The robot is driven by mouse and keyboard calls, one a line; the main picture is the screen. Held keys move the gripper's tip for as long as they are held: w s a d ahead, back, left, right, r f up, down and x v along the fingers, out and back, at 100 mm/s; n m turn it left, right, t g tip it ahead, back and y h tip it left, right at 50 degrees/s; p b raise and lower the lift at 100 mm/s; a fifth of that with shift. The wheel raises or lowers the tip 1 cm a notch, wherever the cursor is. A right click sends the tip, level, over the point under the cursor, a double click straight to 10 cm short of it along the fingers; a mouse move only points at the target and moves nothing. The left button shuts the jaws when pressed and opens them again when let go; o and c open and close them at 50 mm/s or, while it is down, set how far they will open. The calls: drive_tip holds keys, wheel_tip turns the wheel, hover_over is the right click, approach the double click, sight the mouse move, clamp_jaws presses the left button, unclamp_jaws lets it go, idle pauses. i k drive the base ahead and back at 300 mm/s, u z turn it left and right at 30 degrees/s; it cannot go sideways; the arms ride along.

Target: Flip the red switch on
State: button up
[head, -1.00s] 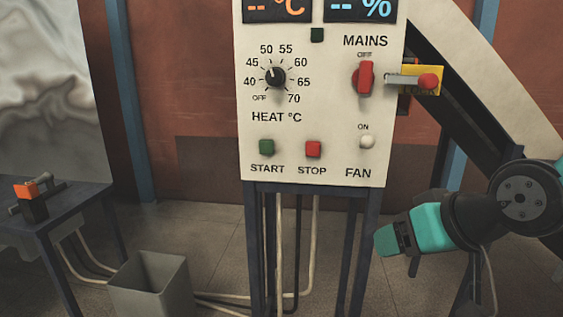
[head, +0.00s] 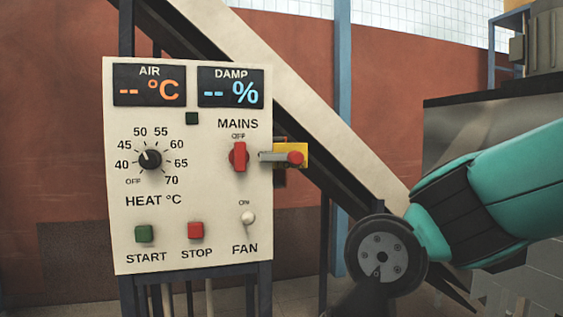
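The red switch (head: 239,157) is on the cream control panel (head: 120,235), under the words MAINS and OFF. Its handle stands upright, in line with the OFF mark above it. My gripper is not in view. Only links of my arm show at the lower right, right of the panel and apart from it. Nothing covers the switch.
A red-knobbed grey lever on a yellow plate (head: 303,150) juts out just right of the switch. The panel also bears a heat dial (head: 150,159), green START (head: 144,233) and red STOP (head: 195,230) buttons, and a white FAN toggle (head: 248,218). Both displays show dashes.

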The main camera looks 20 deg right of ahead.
sight(238, 157)
drive_tip(key=k, duration=0.65)
drive_tip(key=u, duration=0.6)
drive_tip(key=i, duration=1.4)
drive_tip(key=z, duration=0.3)
